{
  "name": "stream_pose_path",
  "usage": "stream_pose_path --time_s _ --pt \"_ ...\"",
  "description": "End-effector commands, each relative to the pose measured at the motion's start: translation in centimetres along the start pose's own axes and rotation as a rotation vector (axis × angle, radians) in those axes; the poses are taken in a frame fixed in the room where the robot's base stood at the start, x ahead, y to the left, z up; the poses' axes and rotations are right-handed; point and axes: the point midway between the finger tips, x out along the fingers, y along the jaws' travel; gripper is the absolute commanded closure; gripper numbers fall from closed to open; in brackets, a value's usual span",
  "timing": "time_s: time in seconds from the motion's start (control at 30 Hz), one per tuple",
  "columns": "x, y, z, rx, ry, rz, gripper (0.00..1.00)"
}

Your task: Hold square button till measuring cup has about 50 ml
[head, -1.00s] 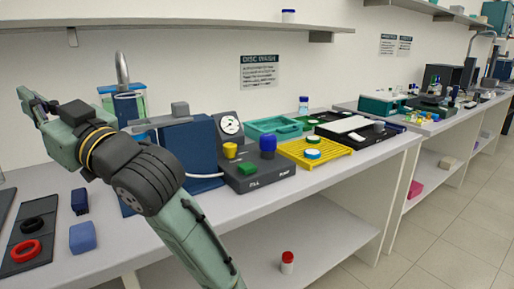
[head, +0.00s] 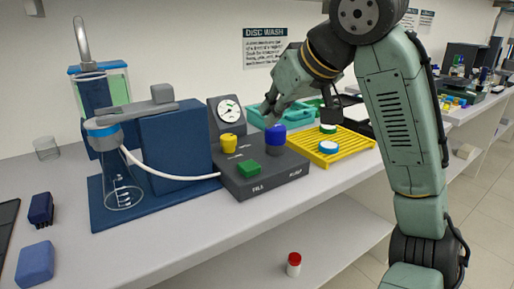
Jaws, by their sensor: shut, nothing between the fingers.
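The green square button (head: 249,168) sits at the front left of a dark grey control box (head: 284,181) and looks uncovered. My gripper (head: 268,112) is shut and empty, pointing down-left just above the box's blue round knob (head: 275,140), behind and right of the square button. I cannot tell whether it touches the knob.
A yellow knob (head: 229,143) and a dial gauge (head: 226,116) are beside the button. A white hose (head: 190,178) runs from the funnel to the box. A yellow rack (head: 335,150) stands right. Blue blocks (head: 35,264) lie front left. The front bench strip is clear.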

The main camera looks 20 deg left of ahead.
Motion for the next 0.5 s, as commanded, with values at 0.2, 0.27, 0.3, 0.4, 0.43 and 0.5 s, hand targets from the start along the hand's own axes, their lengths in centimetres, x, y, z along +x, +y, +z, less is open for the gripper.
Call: stream_pose_path --time_s 0.2,0.27,0.3,0.4,0.43,0.5 --pt "0.1 0.0 -0.1 -0.001 0.002 -0.001 1.0" --pt "0.3 0.0 -0.1 0.0 0.002 -0.002 1.0" --pt "0.6 0.0 -0.1 -0.001 0.002 -0.003 1.0" --pt "1.7 -0.1 -0.1 -0.001 0.002 -0.004 1.0" --pt "2.2 -0.1 -0.1 -0.001 0.001 -0.006 1.0" --pt "3.5 -0.1 -0.1 -0.001 0.001 -0.006 1.0"
